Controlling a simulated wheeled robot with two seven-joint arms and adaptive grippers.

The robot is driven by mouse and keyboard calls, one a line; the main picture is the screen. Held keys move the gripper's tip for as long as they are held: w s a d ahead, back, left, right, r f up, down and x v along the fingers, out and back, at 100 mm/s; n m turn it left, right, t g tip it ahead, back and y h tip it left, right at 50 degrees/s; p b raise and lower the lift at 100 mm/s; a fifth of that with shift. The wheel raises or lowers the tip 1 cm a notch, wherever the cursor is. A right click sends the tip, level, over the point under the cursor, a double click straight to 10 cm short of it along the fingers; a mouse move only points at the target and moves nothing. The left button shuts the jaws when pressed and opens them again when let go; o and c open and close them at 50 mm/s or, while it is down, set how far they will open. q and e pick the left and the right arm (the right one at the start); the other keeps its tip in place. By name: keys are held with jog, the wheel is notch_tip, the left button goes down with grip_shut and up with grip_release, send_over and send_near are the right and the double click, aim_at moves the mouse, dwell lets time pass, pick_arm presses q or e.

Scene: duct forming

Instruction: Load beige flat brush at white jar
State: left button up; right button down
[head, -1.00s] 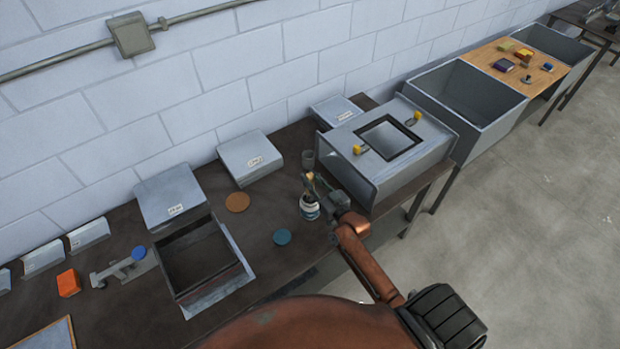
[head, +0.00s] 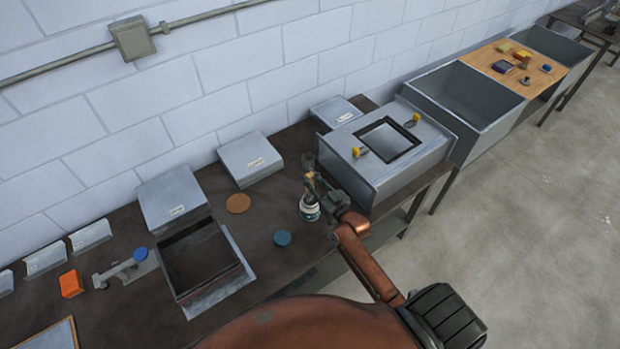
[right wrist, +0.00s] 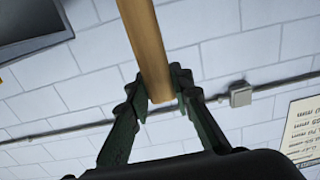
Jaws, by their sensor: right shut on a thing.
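The white jar (head: 309,212) with a dark band stands on the dark bench in the head view, just left of the grey box unit. My right gripper (head: 319,186) is directly above and beside the jar's mouth. In the right wrist view my right gripper (right wrist: 160,88) is shut on the beige brush handle (right wrist: 148,42), which runs up out of the picture. The brush's bristles are not clear in either view, so I cannot tell whether they are inside the jar. My left gripper is not in view.
A grey glass-like cup (head: 307,161) stands behind the jar. A blue disc (head: 283,238) and an orange-brown disc (head: 238,203) lie to its left. The grey box unit (head: 431,167) is close on the right. An open dark tray (head: 238,288) sits further left.

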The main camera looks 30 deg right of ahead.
jog(key=shift+r+p, duration=2.25)
jog(key=shift+r, duration=0.45)
jog(key=shift+f, duration=0.15)
